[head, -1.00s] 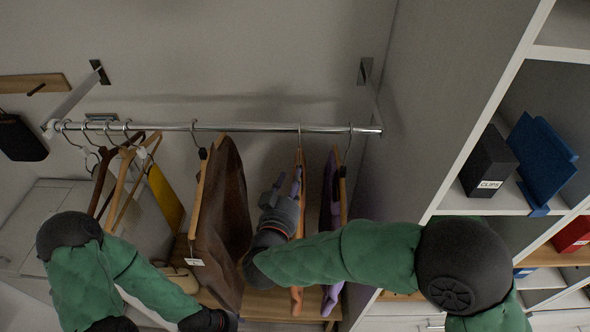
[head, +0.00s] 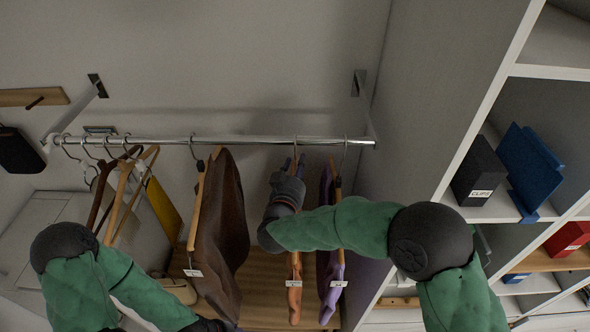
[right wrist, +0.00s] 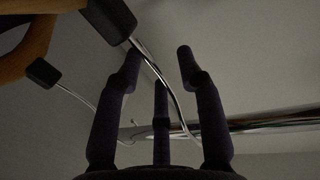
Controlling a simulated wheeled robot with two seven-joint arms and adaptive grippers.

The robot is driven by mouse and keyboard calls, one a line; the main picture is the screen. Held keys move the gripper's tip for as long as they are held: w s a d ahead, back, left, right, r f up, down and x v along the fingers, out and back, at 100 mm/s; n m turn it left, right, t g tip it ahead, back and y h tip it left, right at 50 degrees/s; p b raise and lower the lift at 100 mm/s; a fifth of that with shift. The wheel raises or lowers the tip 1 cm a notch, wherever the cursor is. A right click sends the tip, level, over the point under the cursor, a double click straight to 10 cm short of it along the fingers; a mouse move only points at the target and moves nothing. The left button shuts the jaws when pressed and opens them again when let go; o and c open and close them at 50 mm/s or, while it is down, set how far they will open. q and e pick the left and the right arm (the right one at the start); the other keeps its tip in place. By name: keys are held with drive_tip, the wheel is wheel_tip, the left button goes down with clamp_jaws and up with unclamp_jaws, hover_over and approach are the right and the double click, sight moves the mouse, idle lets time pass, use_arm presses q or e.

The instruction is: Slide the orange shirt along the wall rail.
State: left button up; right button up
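The orange shirt (head: 294,284) hangs on a wooden hanger from the wall rail (head: 235,140), between a brown garment (head: 222,225) and a purple garment (head: 332,270). My right gripper (head: 291,166) is at the top of the orange shirt's hanger, just below the rail, and hides part of it. In the right wrist view its fingers (right wrist: 158,75) stand apart, with a thin metal hanger hook (right wrist: 165,85) running between them; no firm grip shows. The rail (right wrist: 255,122) passes behind the fingers there. My left gripper (head: 215,326) is low at the bottom edge, mostly out of sight.
Several empty hangers (head: 118,190) and a yellow item (head: 163,210) hang at the rail's left. Cubby shelving (head: 480,130) stands at the right, holding a black box (head: 479,170) and blue binders (head: 530,170). The rail is clear between the brown garment and the orange shirt.

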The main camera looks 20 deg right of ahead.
clamp_jaws()
drive_tip(key=shift+a, duration=0.1)
drive_tip(key=w+a, duration=0.3)
drive_tip(key=a, duration=0.9)
drive_tip(key=shift+w+a, duration=0.2)
drive_tip(key=shift+w, duration=0.1)
idle(0.9)
idle(0.4)
drive_tip(key=shift+c, duration=0.2)
unclamp_jaws()
